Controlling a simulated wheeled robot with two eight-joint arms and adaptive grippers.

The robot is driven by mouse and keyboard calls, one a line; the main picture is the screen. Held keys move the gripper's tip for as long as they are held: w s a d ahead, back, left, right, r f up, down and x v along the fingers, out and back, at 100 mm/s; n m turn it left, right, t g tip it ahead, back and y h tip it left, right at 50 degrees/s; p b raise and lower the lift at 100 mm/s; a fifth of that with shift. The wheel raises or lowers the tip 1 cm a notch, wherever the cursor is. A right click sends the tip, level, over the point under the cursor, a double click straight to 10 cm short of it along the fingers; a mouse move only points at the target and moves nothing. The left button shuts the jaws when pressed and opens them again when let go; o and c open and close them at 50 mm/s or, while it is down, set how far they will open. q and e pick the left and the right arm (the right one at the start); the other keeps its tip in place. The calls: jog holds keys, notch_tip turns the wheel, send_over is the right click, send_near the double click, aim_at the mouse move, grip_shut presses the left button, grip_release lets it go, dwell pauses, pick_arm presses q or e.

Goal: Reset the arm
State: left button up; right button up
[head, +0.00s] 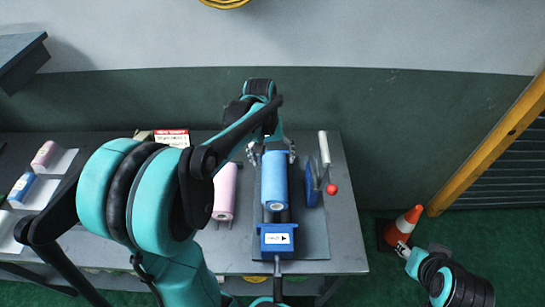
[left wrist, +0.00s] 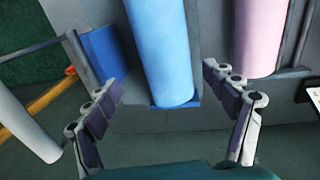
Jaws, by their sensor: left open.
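My left arm reaches from the left across the table (head: 345,240). My left gripper (head: 271,152) is at the far end of a blue film roll (head: 274,182). In the left wrist view the fingers of the left gripper (left wrist: 165,82) are spread wide on either side of the blue roll (left wrist: 160,45), with gaps between them and it. Nothing is held. At the lower right of the head view, what looks like my right gripper (head: 403,249) hangs beside the table; its jaws are too small to read.
The blue roll lies on a blue-fronted holder (head: 276,239). More rolls (head: 45,154) lie at far left. A traffic cone (head: 405,224) stands on the floor near the right gripper.

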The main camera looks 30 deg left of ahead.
pick_arm(q)
jog(key=shift+r, duration=0.25)
jog(key=shift+s+d, duration=0.1)
jog(key=shift+s, duration=0.05)
jog(key=s+d+t+b, duration=0.1)
jog(key=s, duration=0.1)
jog(key=s+d+m+t+b, duration=0.1)
jog(key=s, duration=0.1)
jog(key=s+d+m+b, duration=0.1)
jog(key=s+d, duration=0.1)
jog(key=shift+s+r+t+y, duration=0.15)
jog(key=shift+r+t+y, duration=0.25)
jog(key=s+d+f+m+t+b, duration=0.2)
jog(key=s+d+f+m+t, duration=0.1)
jog(key=s, duration=0.4)
jog(key=shift+t, duration=0.4)
